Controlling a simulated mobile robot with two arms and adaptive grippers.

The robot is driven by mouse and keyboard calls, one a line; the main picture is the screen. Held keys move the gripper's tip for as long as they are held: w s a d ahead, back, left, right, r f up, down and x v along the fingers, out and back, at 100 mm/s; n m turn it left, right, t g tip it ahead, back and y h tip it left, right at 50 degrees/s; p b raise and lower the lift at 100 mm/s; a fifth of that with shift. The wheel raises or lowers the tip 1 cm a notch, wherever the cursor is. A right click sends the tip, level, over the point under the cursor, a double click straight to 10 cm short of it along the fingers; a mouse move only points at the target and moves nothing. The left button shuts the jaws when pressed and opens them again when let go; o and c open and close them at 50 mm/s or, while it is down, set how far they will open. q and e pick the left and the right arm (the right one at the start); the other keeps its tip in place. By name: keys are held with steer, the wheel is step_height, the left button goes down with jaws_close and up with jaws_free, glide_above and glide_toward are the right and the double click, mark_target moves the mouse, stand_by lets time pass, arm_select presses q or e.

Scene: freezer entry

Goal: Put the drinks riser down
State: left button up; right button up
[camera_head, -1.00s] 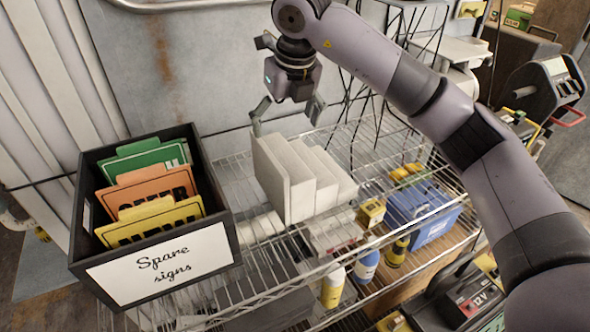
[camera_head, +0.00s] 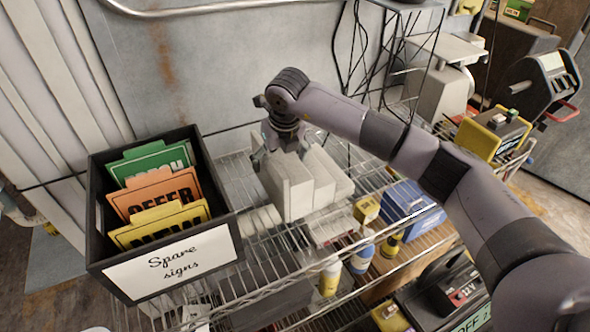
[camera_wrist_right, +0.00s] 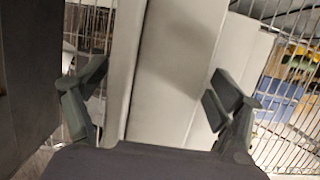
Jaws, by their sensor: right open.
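The drinks riser (camera_head: 290,189) is a pale, stepped block standing on the top wire shelf, right of the black sign box. My right gripper (camera_head: 278,160) is down at the riser's back upper part. In the right wrist view the riser (camera_wrist_right: 180,70) rises between the two fingers of my right gripper (camera_wrist_right: 158,90). The fingers are spread wide, with visible gaps to the riser's faces. The head view partly hides the fingertips behind the riser. My left gripper is not in view.
The black "Spare signs" box (camera_head: 100,255) holds green, orange and yellow signs close left of the riser. The wire shelf (camera_head: 236,180) has bare patches around the riser.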

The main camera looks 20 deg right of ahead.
steer(key=shift+c, duration=0.6)
steer(key=shift+r, duration=0.1)
steer(key=c, duration=1.7)
